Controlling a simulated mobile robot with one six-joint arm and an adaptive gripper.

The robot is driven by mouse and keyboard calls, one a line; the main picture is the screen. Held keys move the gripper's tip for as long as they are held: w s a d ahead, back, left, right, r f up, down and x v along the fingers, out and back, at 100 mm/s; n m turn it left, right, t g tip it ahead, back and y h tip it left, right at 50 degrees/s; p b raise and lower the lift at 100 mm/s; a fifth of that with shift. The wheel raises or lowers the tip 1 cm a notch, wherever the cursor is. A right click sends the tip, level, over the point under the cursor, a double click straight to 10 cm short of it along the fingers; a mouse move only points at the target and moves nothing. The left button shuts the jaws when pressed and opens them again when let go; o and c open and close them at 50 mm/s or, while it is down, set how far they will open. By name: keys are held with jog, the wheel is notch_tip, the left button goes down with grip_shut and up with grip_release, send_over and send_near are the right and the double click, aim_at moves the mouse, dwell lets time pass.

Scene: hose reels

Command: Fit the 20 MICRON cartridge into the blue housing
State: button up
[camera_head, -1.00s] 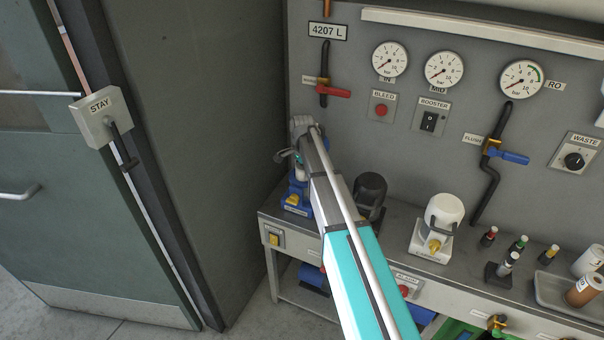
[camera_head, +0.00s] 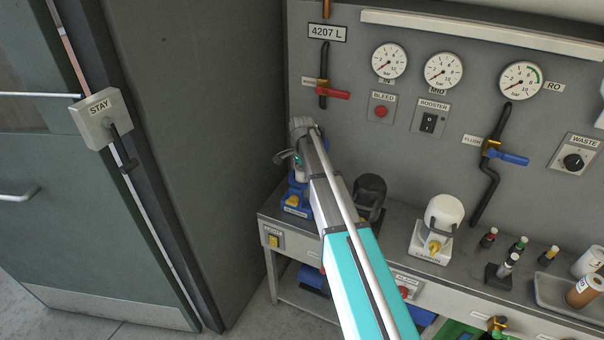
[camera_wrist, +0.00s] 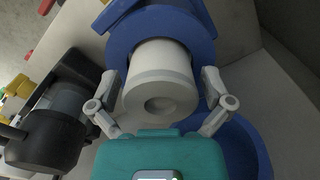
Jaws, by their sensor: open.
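The blue housing (camera_head: 295,208) stands at the left end of the bench. In the wrist view the blue housing (camera_wrist: 205,45) shows as a thick ring around one end of a white cartridge (camera_wrist: 165,62). The cartridge's near end, with a round recess, sticks out of the ring toward my gripper. My gripper (camera_wrist: 165,92) is open, with one finger on each side of the cartridge's near end. I cannot tell whether the fingers touch it. No micron marking is readable on this cartridge. In the head view my arm partly hides the housing.
A black housing (camera_head: 370,190) and a white housing (camera_head: 443,218) stand to the right along the bench. Small bottles (camera_head: 518,246) and a tray (camera_head: 548,292) holding cartridges are farther right. The panel with gauges rises behind; a dark wall (camera_head: 200,120) is close on the left.

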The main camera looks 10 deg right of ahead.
jog(key=shift+r+p, duration=5.85)
jog(key=shift+r, duration=0.15)
jog(key=shift+s, duration=0.1)
jog(key=s+n, duration=1.4)
jog(key=s, duration=1.5)
jog(key=shift+d, duration=0.1)
jog(key=shift+f+b, duration=0.4)
